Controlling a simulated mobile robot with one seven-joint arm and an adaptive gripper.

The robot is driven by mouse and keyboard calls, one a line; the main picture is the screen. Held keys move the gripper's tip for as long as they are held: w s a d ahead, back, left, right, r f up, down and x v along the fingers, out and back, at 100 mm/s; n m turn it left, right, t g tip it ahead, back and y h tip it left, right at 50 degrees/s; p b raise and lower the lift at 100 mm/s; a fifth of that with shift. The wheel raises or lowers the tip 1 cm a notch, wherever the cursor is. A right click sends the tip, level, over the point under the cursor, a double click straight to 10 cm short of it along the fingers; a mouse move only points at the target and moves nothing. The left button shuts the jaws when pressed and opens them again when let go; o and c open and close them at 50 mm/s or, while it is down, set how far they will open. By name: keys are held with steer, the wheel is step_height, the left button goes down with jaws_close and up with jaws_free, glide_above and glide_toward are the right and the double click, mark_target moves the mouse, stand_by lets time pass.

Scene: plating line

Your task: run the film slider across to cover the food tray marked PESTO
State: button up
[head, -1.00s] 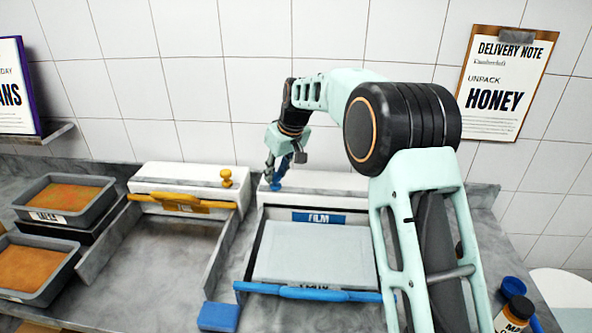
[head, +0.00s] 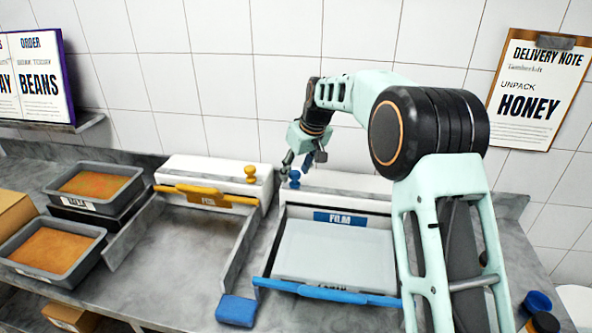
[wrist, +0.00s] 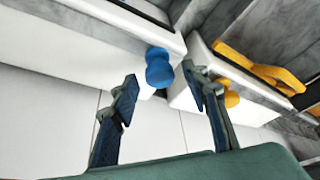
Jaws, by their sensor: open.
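The blue film slider bar (head: 325,292) lies at the front edge of the right-hand film station. A pale sheet (head: 335,250) lies behind it over a tray in the bay. Dark lettering on the tray's front is partly hidden by the bar, so I cannot read it. A blue FILM label (head: 340,218) is at the back of the bay, below the white housing (head: 345,187). A blue knob (head: 294,178) stands on the housing's left end. My gripper (head: 300,165) is open and empty over the knob. In the wrist view, the knob (wrist: 158,68) shows between the open fingertips (wrist: 159,80), apart from both.
On the left is a second station with a yellow slider (head: 205,195) and yellow knob (head: 251,174); its bay is empty. Two grey food trays (head: 97,187) (head: 52,250) stand further left. A blue block (head: 236,311) sits at the counter's front. Dark blue and orange-labelled containers stand at lower right.

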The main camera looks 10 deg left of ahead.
steer(key=v, duration=1.2)
steer(key=shift+w, duration=0.1)
